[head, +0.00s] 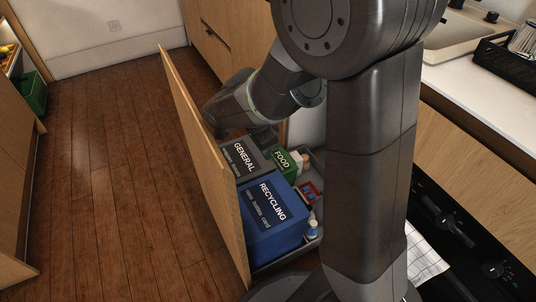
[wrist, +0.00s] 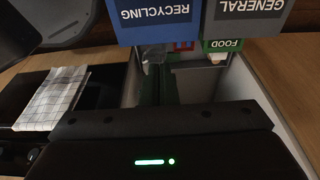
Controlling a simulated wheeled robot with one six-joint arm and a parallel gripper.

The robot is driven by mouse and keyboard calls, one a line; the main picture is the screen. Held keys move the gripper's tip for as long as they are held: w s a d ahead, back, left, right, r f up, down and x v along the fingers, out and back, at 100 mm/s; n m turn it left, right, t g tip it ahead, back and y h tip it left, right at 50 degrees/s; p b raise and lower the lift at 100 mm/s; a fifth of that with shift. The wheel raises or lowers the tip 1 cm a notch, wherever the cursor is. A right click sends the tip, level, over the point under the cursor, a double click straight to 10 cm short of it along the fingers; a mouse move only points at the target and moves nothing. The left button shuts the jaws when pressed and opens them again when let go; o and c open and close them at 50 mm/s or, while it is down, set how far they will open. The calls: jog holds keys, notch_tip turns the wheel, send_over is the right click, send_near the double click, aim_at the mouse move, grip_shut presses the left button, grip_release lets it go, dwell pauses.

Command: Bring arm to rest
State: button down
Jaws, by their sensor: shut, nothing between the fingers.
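My arm rises in the right half of the head view and folds down to the left. Its wrist end (head: 243,101) hangs behind the upper edge of the pulled-out wooden drawer front (head: 205,160), above the bins; the fingers cannot be made out there. In the wrist view, my gripper (wrist: 163,86) shows mostly as its dark housing with a green light along the bottom. Its fingers are dark and hard to make out, shut with nothing held.
The open drawer holds a blue recycling bin (head: 272,222), a grey general bin (head: 247,158), a green food bin (head: 284,163) and small bottles. A stove (head: 465,235) with a checked towel (head: 424,258) is at right. Wooden floor (head: 110,180) is clear at left.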

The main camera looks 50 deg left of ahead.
jog(key=p+v, duration=0.2)
jog(key=v, duration=0.8)
jog(key=shift+r, duration=0.1)
jog(key=b+x, duration=0.3)
jog(key=x, duration=1)
jog(key=shift+w+f, duration=0.3)
jog(key=shift+w, duration=0.05)
jog(key=shift+s, duration=0.15)
